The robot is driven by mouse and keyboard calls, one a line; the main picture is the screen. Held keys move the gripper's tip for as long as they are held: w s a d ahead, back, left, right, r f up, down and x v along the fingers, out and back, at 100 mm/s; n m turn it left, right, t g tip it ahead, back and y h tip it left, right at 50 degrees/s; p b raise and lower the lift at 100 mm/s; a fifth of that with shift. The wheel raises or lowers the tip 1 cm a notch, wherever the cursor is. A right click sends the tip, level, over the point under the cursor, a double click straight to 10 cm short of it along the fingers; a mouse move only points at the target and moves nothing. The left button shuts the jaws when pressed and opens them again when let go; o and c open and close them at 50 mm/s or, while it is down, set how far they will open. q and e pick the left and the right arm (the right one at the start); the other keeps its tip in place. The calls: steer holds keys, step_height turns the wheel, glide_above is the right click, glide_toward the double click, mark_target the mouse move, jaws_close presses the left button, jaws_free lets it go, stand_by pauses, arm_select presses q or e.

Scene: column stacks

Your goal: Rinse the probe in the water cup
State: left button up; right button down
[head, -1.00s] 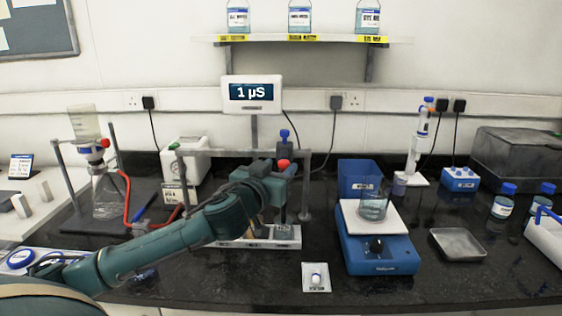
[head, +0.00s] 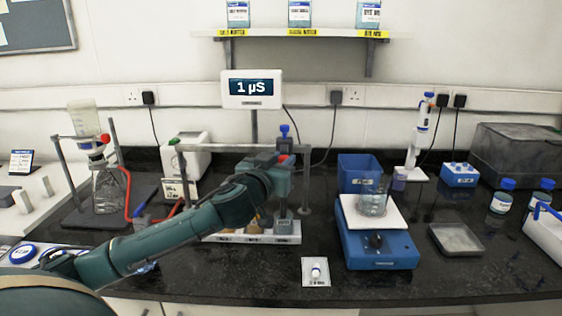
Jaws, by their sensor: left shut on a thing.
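My left gripper (head: 282,172) is at the probe stand in the middle of the bench, above a white cup rack (head: 278,240). It is shut on the probe, which it mostly hides. A grey cup (head: 284,226) shows at the rack's right end, below the gripper. Amber shapes show to its left, partly behind my arm. The rack's front labels are too small to read, so I cannot tell which is the water cup, or whether the probe tip is in a cup. My right gripper is not in view.
The meter (head: 252,88) behind reads 1 µS. A beaker (head: 373,203) stands on the blue stirrer (head: 380,250) at right. A small white pad (head: 316,280) lies in front.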

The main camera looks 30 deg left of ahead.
arm_select(q)
steer(key=shift+r, duration=0.1)
jaws_close()
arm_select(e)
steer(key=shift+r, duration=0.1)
